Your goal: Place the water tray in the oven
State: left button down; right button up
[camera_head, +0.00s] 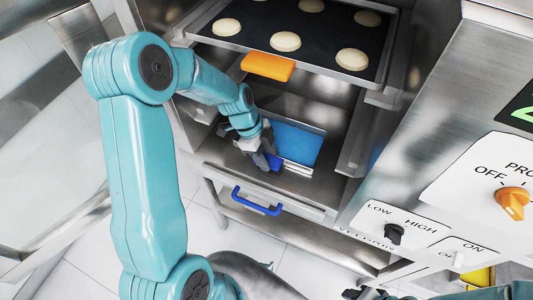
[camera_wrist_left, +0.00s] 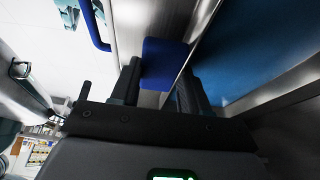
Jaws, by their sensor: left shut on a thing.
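The water tray (camera_head: 297,169) is a shallow metal tray with blue water, inside the lower part of the oven (camera_head: 335,92), below a baking tray. Its blue grip tab (camera_head: 273,161) points to the front. My left gripper (camera_head: 268,156) is shut on this tab. In the left wrist view the tab (camera_wrist_left: 164,64) sits between the two fingers (camera_wrist_left: 160,85), with the blue water to the right. I cannot tell if the tray rests fully on the oven floor. Dark parts, apparently my right gripper (camera_head: 368,294), show at the bottom edge, mostly cut off.
A baking tray (camera_head: 381,97) with several pale dough rounds and an orange tab (camera_head: 268,66) is above. The glass oven door (camera_head: 45,130) stands open at left. A blue handle (camera_head: 257,201) projects below the opening. A control panel (camera_head: 490,180) with knobs is at right.

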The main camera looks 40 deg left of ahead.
pick_arm(q)
jog(key=c, duration=0.5)
grip_release()
jog(key=shift+c, duration=0.2)
jog(key=v, duration=0.7)
jog(key=shift+r+b, duration=0.2)
jog(key=shift+b, duration=0.2)
jog(key=shift+s, duration=0.15)
